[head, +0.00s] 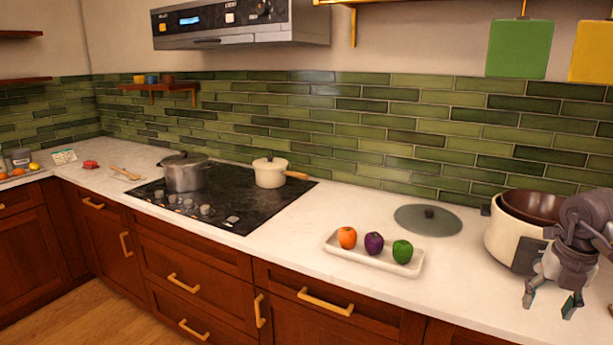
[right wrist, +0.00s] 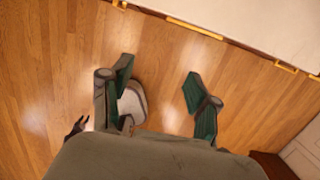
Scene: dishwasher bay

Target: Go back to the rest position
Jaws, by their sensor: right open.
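My right gripper (head: 549,302) is at the lower right of the head view, fingers pointing down, in front of the cream pot. In the right wrist view, my right gripper (right wrist: 158,75) has its two green-padded fingers wide apart with only wooden floor between them. It is open and empty. My left gripper does not show in the head view.
A cream cooker (head: 510,238) stands beside my right arm. A grey lid (head: 428,219) and a white tray (head: 375,260) with three fruits lie left of it. A steel pot (head: 184,173) and a cream pan (head: 270,174) stand on the black hob (head: 235,205).

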